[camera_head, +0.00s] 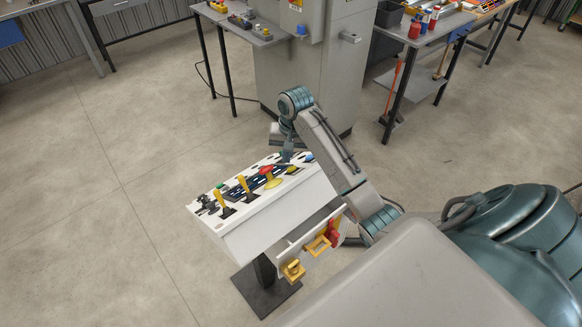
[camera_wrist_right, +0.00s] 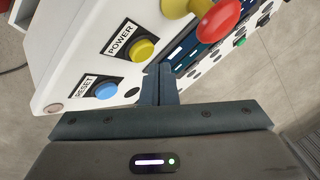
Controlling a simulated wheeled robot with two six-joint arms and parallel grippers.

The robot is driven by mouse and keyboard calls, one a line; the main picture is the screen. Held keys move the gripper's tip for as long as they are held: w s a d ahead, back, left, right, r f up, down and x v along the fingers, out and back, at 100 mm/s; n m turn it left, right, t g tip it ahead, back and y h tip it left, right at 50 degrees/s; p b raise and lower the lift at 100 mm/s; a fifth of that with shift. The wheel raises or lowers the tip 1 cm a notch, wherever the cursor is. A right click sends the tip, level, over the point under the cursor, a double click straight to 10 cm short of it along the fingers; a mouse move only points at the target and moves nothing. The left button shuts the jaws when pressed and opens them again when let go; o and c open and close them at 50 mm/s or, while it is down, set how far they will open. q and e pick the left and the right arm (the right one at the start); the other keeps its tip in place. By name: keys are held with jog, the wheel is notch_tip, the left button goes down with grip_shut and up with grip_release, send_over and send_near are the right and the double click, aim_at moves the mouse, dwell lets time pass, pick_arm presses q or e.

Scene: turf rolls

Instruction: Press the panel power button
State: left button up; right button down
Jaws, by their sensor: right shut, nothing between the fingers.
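The white control panel (camera_head: 265,215) stands on a dark post in the head view, its sloped top full of controls. In the right wrist view, the round yellow button (camera_wrist_right: 143,49) sits below the POWER label. The blue button (camera_wrist_right: 105,90) labelled RESET is below and left of it. My right gripper (camera_wrist_right: 160,85) is shut and empty, its fingertips beside the yellow button at its lower right; I cannot tell whether they touch it. In the head view, my right gripper (camera_head: 287,155) hangs over the panel's far right end. My left gripper is not in view.
A red knob on a yellow base (camera_wrist_right: 215,18) stands close to the yellow button. Yellow levers (camera_head: 244,186) rise from the panel. Padlocks (camera_head: 293,269) hang at its front. A grey cabinet (camera_head: 340,70) and workbenches stand behind; the floor at left is clear.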

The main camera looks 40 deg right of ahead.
dwell(1.0)
jog(key=shift+f, duration=0.1)
jog(key=shift+s+f, duration=0.2)
jog(key=shift+s, duration=0.05)
jog(key=shift+s+f, duration=0.3)
jog(key=shift+f, duration=0.1)
dwell(1.0)
jog(key=shift+w+r, duration=0.55)
jog(key=shift+r, duration=0.1)
jog(key=shift+r, duration=0.1)
